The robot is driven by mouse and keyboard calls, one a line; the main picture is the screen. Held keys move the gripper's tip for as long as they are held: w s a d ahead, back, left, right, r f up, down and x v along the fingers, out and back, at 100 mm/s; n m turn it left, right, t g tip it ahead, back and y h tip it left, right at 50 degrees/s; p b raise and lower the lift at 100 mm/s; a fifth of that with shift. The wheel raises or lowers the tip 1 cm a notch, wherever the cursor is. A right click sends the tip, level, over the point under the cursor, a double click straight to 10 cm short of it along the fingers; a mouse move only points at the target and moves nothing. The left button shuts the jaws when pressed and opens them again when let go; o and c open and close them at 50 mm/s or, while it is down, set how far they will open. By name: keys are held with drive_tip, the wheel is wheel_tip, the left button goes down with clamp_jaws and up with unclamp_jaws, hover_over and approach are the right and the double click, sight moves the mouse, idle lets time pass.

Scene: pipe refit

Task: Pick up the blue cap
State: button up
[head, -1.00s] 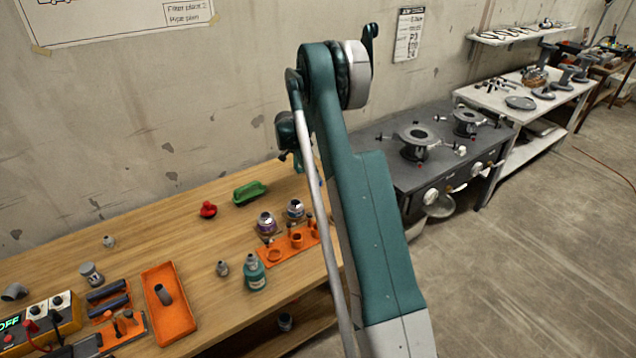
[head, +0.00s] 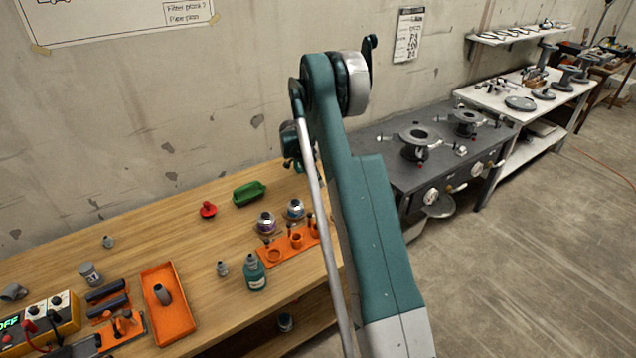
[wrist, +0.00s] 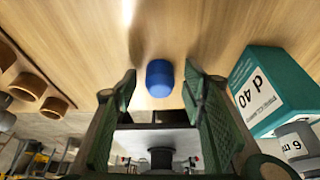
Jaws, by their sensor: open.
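The blue cap (wrist: 160,78) is a small, short blue cylinder on the wooden bench top in the wrist view. My gripper (wrist: 160,80) is open, with one green finger on each side of the cap. The cap shows between the fingertips with a gap on both sides, and nothing is held. Whether the fingertips are down at the cap's height is hard to tell. I cannot make out the cap in the head view, where my arm covers that part of the bench.
A teal box (wrist: 262,90) labelled d 40 stands right of my gripper in the wrist view. Orange ring holders (wrist: 40,90) are at the left.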

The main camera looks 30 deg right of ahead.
drive_tip(key=c, duration=0.8)
drive_tip(key=shift+r+p, duration=0.5)
drive_tip(key=shift+r, duration=4.5)
